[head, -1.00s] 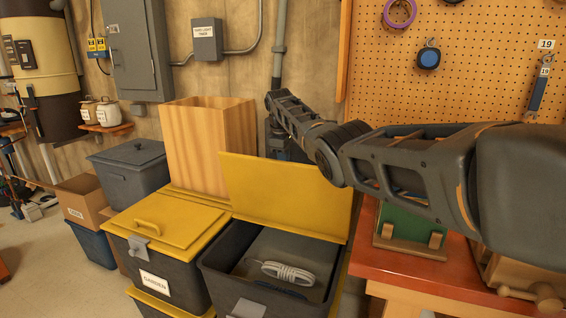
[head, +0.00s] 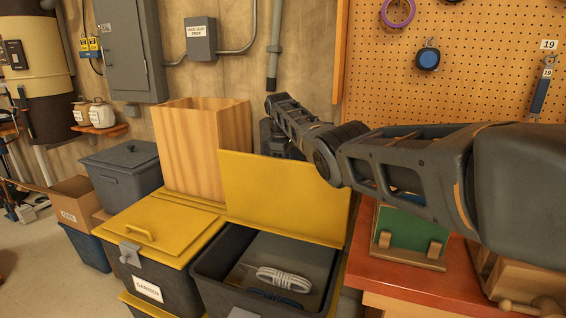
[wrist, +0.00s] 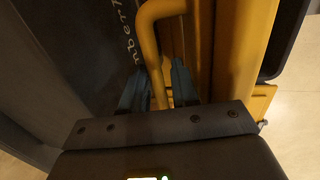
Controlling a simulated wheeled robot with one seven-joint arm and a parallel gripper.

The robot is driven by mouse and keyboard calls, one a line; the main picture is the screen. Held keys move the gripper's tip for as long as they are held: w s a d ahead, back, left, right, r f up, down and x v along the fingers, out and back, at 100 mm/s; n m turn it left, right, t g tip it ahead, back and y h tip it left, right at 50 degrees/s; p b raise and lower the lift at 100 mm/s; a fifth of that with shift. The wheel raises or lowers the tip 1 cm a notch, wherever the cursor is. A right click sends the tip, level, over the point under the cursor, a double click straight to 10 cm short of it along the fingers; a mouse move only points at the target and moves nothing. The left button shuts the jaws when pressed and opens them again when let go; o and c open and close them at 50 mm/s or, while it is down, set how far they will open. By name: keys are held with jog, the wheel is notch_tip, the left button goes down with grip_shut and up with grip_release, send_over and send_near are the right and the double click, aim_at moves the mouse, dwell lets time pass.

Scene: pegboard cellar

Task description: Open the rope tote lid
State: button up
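The rope tote (head: 212,281) is a dark grey bin standing open, with a coil of white rope (head: 284,280) inside. Its yellow lid (head: 285,197) stands raised, roughly upright, at the tote's back edge. My arm reaches over behind the lid, and my gripper is hidden there in the head view. In the wrist view, my gripper's two teal fingertips (wrist: 159,88) lie on either side of a yellow bar handle (wrist: 150,40). They look closed against it.
The closed garden tote (head: 150,265) with a yellow lid stands left of the rope tote. A tall wooden box (head: 190,150) stands behind. A red-topped workbench (head: 385,278) is close on the right. Bare floor shows at far left.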

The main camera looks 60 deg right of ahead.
jog(key=shift+o, duration=0.7)
jog(key=shift+w+r, duration=0.15)
jog(key=shift+r, duration=0.15)
jog(key=shift+w, duration=0.1)
jog(key=shift+a+r, duration=0.1)
jog(key=shift+r, duration=0.1)
jog(key=r, duration=0.3)
jog(key=a+r, duration=0.1)
jog(key=r, duration=0.3)
jog(key=shift+a+r+b, duration=0.1)
jog(key=shift+a+b, duration=0.1)
jog(key=shift+b, duration=0.1)
